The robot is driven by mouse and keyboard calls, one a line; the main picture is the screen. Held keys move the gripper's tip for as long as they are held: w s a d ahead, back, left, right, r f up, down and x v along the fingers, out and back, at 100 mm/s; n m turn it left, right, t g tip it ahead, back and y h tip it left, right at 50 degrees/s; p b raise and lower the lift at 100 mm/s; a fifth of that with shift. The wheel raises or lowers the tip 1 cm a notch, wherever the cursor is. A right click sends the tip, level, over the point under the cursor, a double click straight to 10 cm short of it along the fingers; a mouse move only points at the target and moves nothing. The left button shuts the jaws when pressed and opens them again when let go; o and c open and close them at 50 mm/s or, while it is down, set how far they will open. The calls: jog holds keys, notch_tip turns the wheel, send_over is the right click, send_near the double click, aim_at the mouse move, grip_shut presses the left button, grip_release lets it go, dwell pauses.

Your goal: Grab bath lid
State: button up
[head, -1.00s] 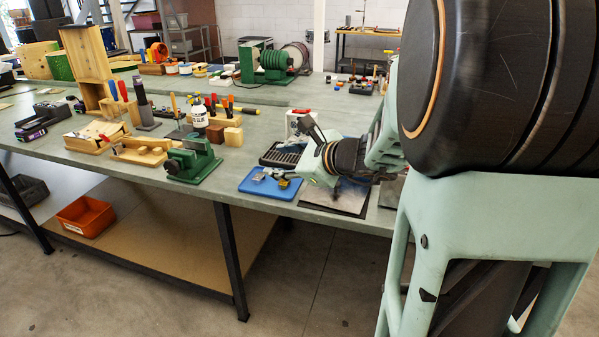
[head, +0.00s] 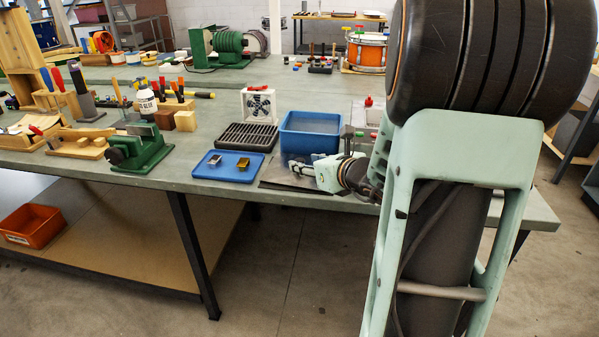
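A blue rectangular tub (head: 310,133), which looks like the bath, stands on the bench just beyond my gripper. I cannot clearly make out a lid; the tub's inside looks plain blue. My gripper (head: 291,165) is low over the bench, close to the near side of the tub. Its fingers are small and pale here, and I cannot tell whether they are open or shut, or touch anything. A dark flat mat (head: 285,187) lies under and in front of it, partly hidden by my wrist.
A blue tray (head: 229,166) with two small metal blocks lies left of my gripper. A black slotted rack (head: 247,137) and a white-framed fan (head: 259,104) stand behind it. A green vise (head: 139,148) is further left. An orange drum (head: 366,52) stands at the back.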

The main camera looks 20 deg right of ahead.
aim_at(300, 160)
jog(key=b+x, duration=0.1)
jog(key=x, duration=0.4)
jog(key=shift+d, duration=0.15)
jog(key=shift+r, duration=0.15)
grip_shut()
